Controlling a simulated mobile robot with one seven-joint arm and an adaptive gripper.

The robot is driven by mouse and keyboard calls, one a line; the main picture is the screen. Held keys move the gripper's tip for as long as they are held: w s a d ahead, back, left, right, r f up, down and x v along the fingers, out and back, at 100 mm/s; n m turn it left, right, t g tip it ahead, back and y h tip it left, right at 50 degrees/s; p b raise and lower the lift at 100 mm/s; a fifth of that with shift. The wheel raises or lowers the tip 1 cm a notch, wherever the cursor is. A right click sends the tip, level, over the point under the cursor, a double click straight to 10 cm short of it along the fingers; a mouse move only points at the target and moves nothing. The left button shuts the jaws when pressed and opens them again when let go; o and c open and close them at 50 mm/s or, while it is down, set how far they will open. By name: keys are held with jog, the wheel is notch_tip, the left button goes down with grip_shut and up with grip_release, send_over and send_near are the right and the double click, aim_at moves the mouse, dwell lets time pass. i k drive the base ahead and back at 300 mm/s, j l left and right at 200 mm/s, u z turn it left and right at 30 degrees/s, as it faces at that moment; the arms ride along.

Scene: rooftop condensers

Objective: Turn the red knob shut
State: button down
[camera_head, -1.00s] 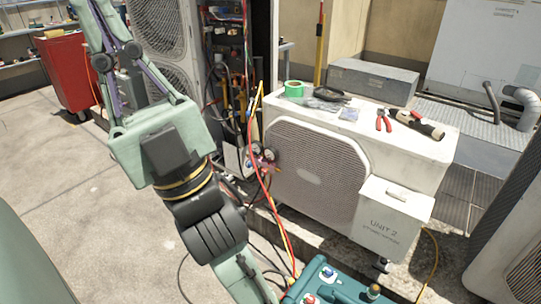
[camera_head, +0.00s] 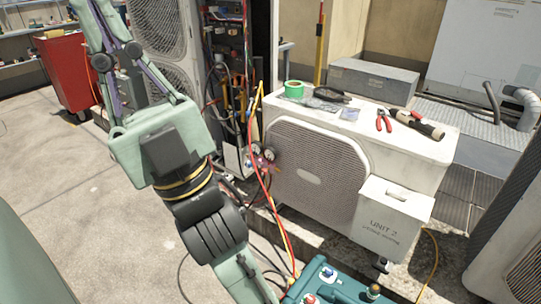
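A red knob (camera_head: 309,299) sits on top of a teal machine (camera_head: 345,290) at the bottom edge, near a blue knob (camera_head: 327,272). Its lower part is cut off by the frame. A gauge manifold (camera_head: 262,157) with two round gauges hangs left of the white condenser; a small reddish part shows at its right side, too small to make out. My gripper (camera_head: 112,35) points up at the upper left, well away from both. Its fingertips are cut off by the top edge, so its opening cannot be told. Nothing held is visible.
Red and yellow hoses (camera_head: 266,190) run between the manifold and the teal machine. The white condenser (camera_head: 400,170) carries green tape, red-handled pliers and other tools. An open electrical unit (camera_head: 228,80) with loose wires stands behind. The concrete floor at left is clear.

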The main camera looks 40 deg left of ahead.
aim_at(264, 171)
jog(key=i+j+u, duration=0.4)
jog(key=j, duration=0.25)
jog(key=i+j+u, duration=0.35)
jog(key=j, duration=0.25)
jog(key=i+j+u, duration=0.4)
jog(key=k+j, duration=0.05)
jog(key=j, duration=0.05)
